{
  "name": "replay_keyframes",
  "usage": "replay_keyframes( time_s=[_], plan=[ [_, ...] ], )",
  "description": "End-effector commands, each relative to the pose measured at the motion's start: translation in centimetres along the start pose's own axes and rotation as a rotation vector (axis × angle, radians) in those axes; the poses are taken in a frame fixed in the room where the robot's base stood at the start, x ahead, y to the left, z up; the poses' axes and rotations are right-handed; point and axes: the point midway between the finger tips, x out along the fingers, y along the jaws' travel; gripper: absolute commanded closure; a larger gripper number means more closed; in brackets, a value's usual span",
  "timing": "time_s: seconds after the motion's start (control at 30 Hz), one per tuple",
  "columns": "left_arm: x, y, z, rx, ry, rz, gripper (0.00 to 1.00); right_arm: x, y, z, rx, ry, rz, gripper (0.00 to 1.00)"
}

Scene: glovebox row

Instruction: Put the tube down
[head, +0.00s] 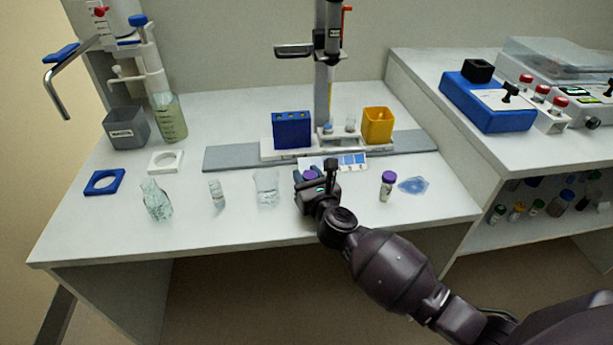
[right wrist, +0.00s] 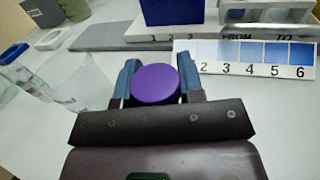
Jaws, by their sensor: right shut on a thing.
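My right gripper (head: 313,180) is over the front middle of the white table. It is shut on a tube with a purple cap (head: 310,174). In the right wrist view the purple cap (right wrist: 156,83) sits between the two blue fingers of the gripper (right wrist: 157,82). The tube's body is hidden below the cap and behind the gripper, so I cannot tell whether it touches the table. A second purple-capped tube or vial (head: 386,186) stands upright on the table to the right of the gripper. My left gripper is not in view.
A numbered colour strip (right wrist: 248,58) lies just behind the gripper. A blue rack (head: 292,130) and a yellow cup (head: 377,126) stand further back.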

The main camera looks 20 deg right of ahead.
Motion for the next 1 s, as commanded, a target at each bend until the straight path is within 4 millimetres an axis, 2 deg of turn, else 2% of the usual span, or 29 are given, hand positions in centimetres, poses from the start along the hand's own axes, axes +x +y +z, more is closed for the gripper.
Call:
replay_keyframes(
  time_s=[0.07, 0.1, 0.23, 0.5, 0.6, 0.77, 1.0],
  plan=[
    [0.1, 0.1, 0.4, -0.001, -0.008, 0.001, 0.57, 0.0, 0.0, -0.5, 0.001, 0.003, -0.001, 0.87],
    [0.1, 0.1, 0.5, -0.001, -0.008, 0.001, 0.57, 0.0, 0.0, -0.4, 0.000, 0.002, -0.001, 0.60],
    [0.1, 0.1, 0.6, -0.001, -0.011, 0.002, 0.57, 0.0, 0.0, -0.3, 0.000, 0.002, 0.000, 0.40],
    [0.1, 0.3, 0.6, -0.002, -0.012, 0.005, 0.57, 0.0, 0.0, -0.2, 0.000, 0.001, 0.000, 0.39],
    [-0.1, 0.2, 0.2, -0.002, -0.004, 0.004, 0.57, 0.0, 0.0, 0.4, -0.002, -0.002, 0.001, 0.39],
    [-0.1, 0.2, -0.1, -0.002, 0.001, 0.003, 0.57, -1.8, 0.0, 0.2, 0.000, 0.001, 0.000, 0.39],
    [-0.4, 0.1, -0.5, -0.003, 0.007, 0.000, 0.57, -5.7, 0.0, 0.3, 0.001, 0.000, -0.001, 0.39]
  ],
)
